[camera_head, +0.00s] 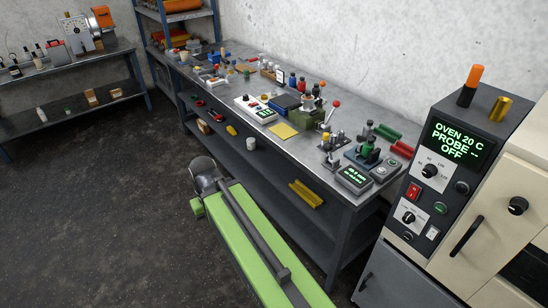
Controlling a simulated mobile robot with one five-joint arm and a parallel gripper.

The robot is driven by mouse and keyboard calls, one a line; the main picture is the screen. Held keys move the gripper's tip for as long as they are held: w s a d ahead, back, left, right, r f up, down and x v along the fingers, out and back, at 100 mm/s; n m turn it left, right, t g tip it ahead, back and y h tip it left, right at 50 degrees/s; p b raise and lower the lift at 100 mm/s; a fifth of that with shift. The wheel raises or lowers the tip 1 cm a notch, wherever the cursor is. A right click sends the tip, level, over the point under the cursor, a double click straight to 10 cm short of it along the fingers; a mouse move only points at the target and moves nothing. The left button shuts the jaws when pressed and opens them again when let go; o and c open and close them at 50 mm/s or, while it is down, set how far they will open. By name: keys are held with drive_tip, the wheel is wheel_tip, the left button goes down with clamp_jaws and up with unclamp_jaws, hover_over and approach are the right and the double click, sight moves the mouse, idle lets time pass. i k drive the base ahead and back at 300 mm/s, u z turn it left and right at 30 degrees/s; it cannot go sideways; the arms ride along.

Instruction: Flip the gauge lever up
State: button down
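A small grey gauge-like unit with a lit green display (354,177) stands at the near right end of the workbench. Next to it is a dark device with a green rounded part (369,150). A stand with upright metal parts (331,150) is just left of them. A lever with a red knob (336,103) rises from a green device behind. I cannot tell which part is the gauge lever, nor its position. My green arm reaches up from the bottom centre, in front of the bench. My gripper's fingers do not show.
The grey workbench (290,150) runs along the wall, with a lower shelf and many small items. An oven control panel (440,170) stands close at the right, reading 20 C. Another shelf unit (75,95) is at the far left. The dark floor (90,220) at left is clear.

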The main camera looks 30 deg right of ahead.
sight(327, 147)
drive_tip(key=u, duration=1.35)
drive_tip(key=k, duration=1.2)
drive_tip(key=z, duration=0.65)
drive_tip(key=i, duration=1)
drive_tip(key=u, duration=0.1)
